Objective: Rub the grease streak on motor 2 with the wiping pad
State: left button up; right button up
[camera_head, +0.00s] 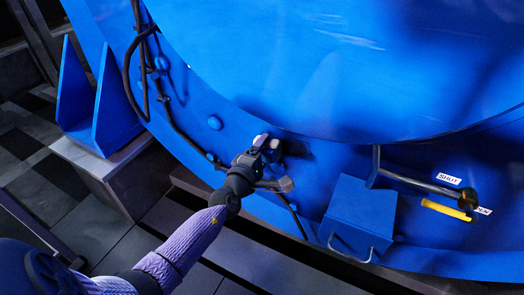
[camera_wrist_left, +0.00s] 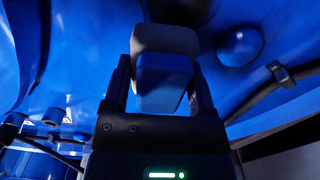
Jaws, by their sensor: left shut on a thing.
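My left gripper (camera_head: 266,152) reaches in from the lower left and is at the face of the large blue motor housing (camera_head: 330,60). No clear grease streak or motor number is visible. My right gripper is not in view.
A black cable (camera_head: 178,128) runs down the housing beside the gripper. A rounded blue bolt head (camera_wrist_left: 240,46) sticks out near it.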

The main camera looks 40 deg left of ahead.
pick_arm(q)
jog(key=shift+w+a, duration=0.2)
jog(key=shift+w, duration=0.4)
